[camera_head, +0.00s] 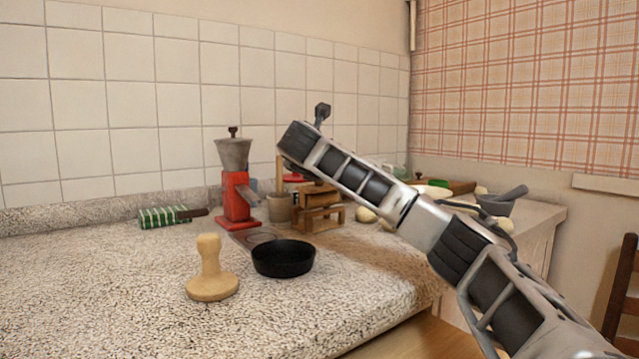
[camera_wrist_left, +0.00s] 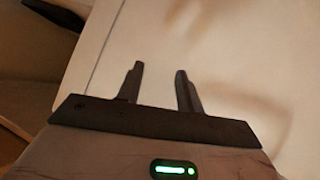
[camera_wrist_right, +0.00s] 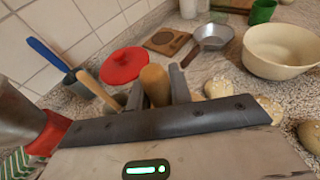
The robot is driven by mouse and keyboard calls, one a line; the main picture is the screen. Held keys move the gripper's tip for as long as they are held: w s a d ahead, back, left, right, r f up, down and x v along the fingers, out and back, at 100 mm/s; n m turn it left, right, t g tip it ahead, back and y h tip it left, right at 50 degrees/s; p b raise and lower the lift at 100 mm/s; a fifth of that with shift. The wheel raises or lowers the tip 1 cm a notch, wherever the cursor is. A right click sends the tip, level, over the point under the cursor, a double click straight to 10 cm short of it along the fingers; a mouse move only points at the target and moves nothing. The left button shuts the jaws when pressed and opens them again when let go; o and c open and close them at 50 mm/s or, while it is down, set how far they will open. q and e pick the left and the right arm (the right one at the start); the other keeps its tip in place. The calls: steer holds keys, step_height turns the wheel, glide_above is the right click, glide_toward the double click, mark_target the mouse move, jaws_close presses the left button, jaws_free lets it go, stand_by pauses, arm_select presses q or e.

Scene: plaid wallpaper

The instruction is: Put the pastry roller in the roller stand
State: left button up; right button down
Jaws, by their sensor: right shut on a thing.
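The wooden roller stand (camera_head: 322,222) stands on the counter behind the black pan, partly hidden by my right arm. My right gripper (camera_wrist_right: 158,80) is shut on a rounded, light-brown wooden piece, seemingly the end of the pastry roller (camera_wrist_right: 154,86). In the head view the right arm reaches over the stand, and its fingers are hard to make out. I cannot tell whether the roller touches the stand. My left gripper (camera_wrist_left: 159,68) is open and empty near a pale surface, and is outside the head view.
A red grinder (camera_head: 235,198) and a pot (camera_head: 279,208) with a wooden stick stand left of the stand. The black pan (camera_head: 283,259) and a wooden tamper (camera_head: 211,270) are in front. A mortar (camera_head: 500,203) is at the right. The counter's left front is clear.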

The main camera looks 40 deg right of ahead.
steer(key=shift+w+d+f+b, duration=0.1)
steer(key=shift+w+f+b, duration=0.1)
steer(key=shift+f, duration=0.8)
steer(key=shift+w+d+f+b, duration=0.1)
steer(key=shift+f+b, duration=0.1)
steer(key=shift+f, duration=0.8)
steer(key=c, duration=1.3)
jaws_free()
steer(key=shift+o, duration=0.2)
steer(key=shift+a+r, duration=0.1)
steer(key=v, duration=1.2)
steer(key=shift+s, duration=0.1)
